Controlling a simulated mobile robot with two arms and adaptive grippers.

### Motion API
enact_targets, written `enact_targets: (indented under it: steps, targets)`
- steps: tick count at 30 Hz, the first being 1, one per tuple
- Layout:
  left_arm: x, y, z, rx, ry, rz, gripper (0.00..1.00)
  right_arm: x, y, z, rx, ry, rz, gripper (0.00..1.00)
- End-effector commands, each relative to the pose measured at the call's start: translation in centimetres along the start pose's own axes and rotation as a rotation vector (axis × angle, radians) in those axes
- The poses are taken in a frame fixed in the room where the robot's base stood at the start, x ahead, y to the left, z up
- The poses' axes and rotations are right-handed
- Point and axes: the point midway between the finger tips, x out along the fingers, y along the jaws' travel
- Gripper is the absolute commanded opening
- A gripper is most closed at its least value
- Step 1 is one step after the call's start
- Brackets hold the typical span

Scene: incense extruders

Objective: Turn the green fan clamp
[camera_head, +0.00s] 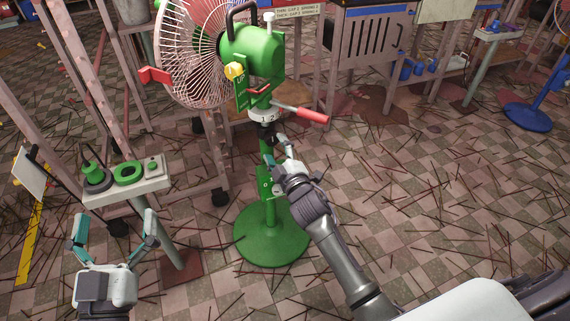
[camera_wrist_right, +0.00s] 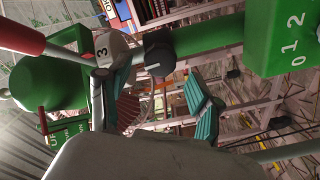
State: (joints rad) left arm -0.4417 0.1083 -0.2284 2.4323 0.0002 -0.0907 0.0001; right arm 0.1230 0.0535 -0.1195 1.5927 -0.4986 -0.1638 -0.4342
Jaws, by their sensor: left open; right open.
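The green fan (camera_head: 252,50) stands on a green pole with a round base (camera_head: 270,236). A white numbered collar (camera_head: 266,114) sits below its motor, with a red-handled lever (camera_head: 300,113) pointing right. A dark knob (camera_wrist_right: 158,58) sits on the pole beside the collar; I cannot tell which part is the clamp. The collar shows a 3 in the right wrist view (camera_wrist_right: 112,48). My right gripper (camera_head: 274,148) is open just below the collar, its fingers spread near the knob; contact is unclear. My left gripper (camera_head: 113,228) is open and empty at lower left.
A small stand (camera_head: 128,183) with green rings and a knob stands beyond my left gripper. A pink metal frame rises behind the fan. A cabinet (camera_head: 368,45) and a blue round base (camera_head: 528,117) are further back. Incense sticks litter the tiled floor.

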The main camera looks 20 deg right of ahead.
Motion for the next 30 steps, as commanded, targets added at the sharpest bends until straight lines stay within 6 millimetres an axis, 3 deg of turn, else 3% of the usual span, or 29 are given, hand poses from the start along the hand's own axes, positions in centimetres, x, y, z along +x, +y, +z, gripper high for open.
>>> enact_targets:
  steps: [6,12,30]
  targets:
    - [0.0,0.0,0.0,0.0,-0.001,0.0,1.0,-4.9,-0.1,0.1,0.0,-0.001,-0.002,0.65]
    - [0.0,0.0,0.0,0.0,-0.001,-0.001,1.0,-7.5,-0.1,0.1,0.0,-0.001,-0.001,0.65]
    - [0.0,0.0,0.1,0.0,-0.002,-0.001,1.0,-8.1,0.0,0.0,0.001,0.0,0.0,0.65]
